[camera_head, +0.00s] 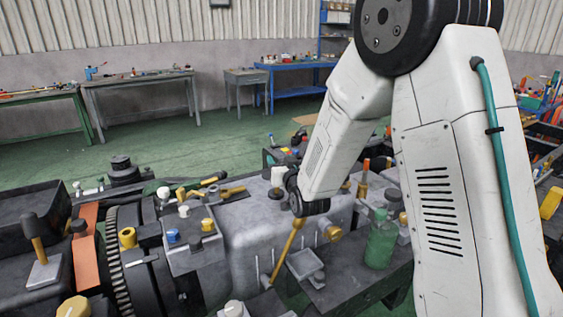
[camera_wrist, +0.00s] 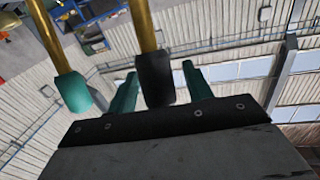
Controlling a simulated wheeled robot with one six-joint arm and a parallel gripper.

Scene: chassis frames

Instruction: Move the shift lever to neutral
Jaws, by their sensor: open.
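A lever with a brass rod and black knob (camera_wrist: 155,78) shows in the wrist view. The knob lies between the two teal fingers of my gripper (camera_wrist: 160,72), which is open; a gap shows on each side of the knob. A second brass rod with a teal knob (camera_wrist: 73,93) is to the left, outside the fingers. In the head view a yellow-brass lever rod (camera_head: 287,250) slants up beside the grey housing (camera_head: 250,245) to my arm's end. Its top is hidden there, and I cannot tell which of the two levers it is. My fingers are hidden in the head view.
A green bottle (camera_head: 381,246) stands right of the lever on a dark bench. Another black-knobbed lever (camera_head: 35,235) stands on a small plate at the left. Loose tools (camera_head: 210,185) lie behind the housing. The green floor (camera_head: 160,140) beyond is mostly clear.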

